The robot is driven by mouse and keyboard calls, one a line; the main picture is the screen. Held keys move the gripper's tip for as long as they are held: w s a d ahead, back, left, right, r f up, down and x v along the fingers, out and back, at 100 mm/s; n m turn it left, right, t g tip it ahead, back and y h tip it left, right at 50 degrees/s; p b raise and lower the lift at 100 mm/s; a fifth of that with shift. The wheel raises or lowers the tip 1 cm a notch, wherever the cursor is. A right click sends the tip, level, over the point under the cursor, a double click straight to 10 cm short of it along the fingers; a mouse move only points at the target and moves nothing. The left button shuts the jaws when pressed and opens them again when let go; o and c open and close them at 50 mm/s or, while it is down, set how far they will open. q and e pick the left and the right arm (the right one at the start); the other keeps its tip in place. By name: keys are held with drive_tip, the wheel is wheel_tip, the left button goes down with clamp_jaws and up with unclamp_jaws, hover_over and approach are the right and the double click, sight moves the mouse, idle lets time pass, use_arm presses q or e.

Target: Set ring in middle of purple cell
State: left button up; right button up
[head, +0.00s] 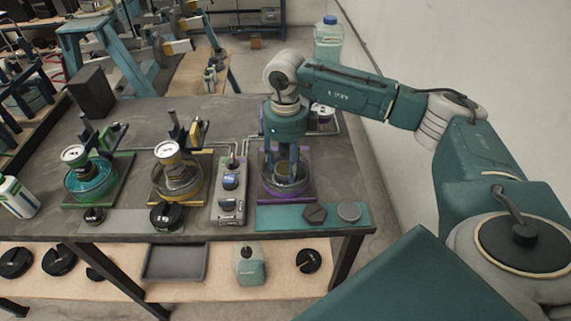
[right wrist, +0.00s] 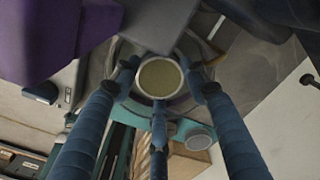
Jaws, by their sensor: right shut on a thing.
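The purple cell (head: 268,190) is a round glass vessel on a purple-edged base at the right of the bench. My right gripper (head: 288,172) points straight down into it, with blue fingers inside its rim. In the right wrist view the three fingers of my right gripper (right wrist: 160,82) close around a pale-rimmed ring (right wrist: 143,92), with an olive-yellow surface seen through its opening. The ring also shows low between the fingers in the head view (head: 284,180). Whether the ring touches the cell's floor is hidden. My left gripper is not in view.
A yellow cell (head: 178,180) and a green cell (head: 90,182) with gauges stand to the left. A grey control box (head: 231,205) is close beside the purple cell. A teal plate (head: 330,217) with a dark hexagonal knob lies in front. A bottle (head: 328,42) stands behind.

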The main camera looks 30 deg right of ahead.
drive_tip(key=o, duration=1.3)
drive_tip(key=shift+o, duration=0.2)
wheel_tip(320, 180, up, 12)
drive_tip(key=shift+s+f, duration=0.1)
drive_tip(key=shift+f, duration=0.05)
